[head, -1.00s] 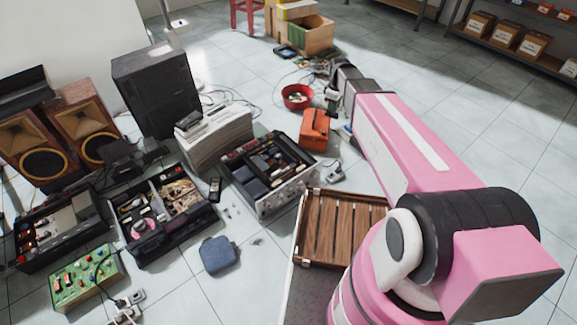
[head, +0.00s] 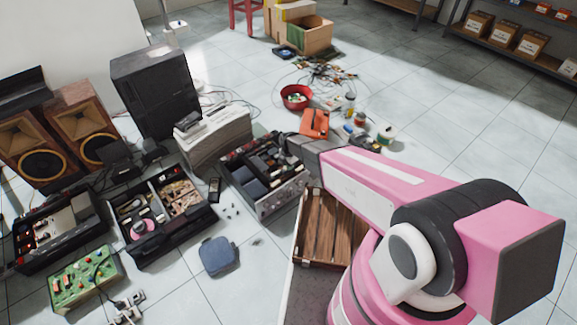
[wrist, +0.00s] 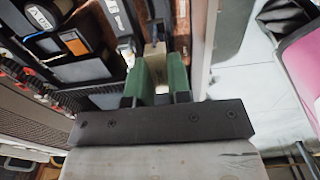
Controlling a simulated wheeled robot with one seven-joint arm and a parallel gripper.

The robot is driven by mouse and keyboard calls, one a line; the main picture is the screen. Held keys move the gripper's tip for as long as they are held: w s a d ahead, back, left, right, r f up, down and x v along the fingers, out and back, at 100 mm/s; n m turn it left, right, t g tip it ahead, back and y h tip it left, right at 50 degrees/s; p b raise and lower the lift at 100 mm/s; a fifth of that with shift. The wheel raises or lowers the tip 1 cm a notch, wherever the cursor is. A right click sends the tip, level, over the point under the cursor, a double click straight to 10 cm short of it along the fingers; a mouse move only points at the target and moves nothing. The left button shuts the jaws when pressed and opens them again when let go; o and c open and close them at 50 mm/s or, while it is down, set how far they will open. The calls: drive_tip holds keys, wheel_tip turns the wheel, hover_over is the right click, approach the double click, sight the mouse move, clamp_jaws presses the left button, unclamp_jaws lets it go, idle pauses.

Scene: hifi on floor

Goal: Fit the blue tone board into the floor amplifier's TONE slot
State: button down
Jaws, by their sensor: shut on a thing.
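The floor amplifier (head: 278,200) stands open-topped on the tiles left of my arm, with dark modules inside. In the wrist view its interior (wrist: 75,75) fills the left and top, with an orange-faced block (wrist: 74,42) in it. My gripper (wrist: 160,75) is over the amplifier's right part, beside the side wall (wrist: 203,45). Its green-faced fingers are shut on a narrow pale thing (wrist: 157,72), seen end-on. I cannot make out any blue on it, nor the TONE label. The fingers and wrist hide the slot below, so I cannot tell whether it touches.
A slatted wooden crate (head: 322,228) stands close to the amplifier's front right. An open toolbox (head: 160,235) and a blue case (head: 218,256) lie left and in front. An orange pouch (head: 314,124), red bowl (head: 296,97) and loose cables lie behind. Clear floor lies right.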

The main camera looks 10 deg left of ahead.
sight(289, 172)
drive_tip(key=shift+f, duration=3.1)
drive_tip(key=shift+f, duration=0.8)
idle(0.3)
drive_tip(key=c, duration=1)
unclamp_jaws()
drive_tip(key=shift+r, duration=0.1)
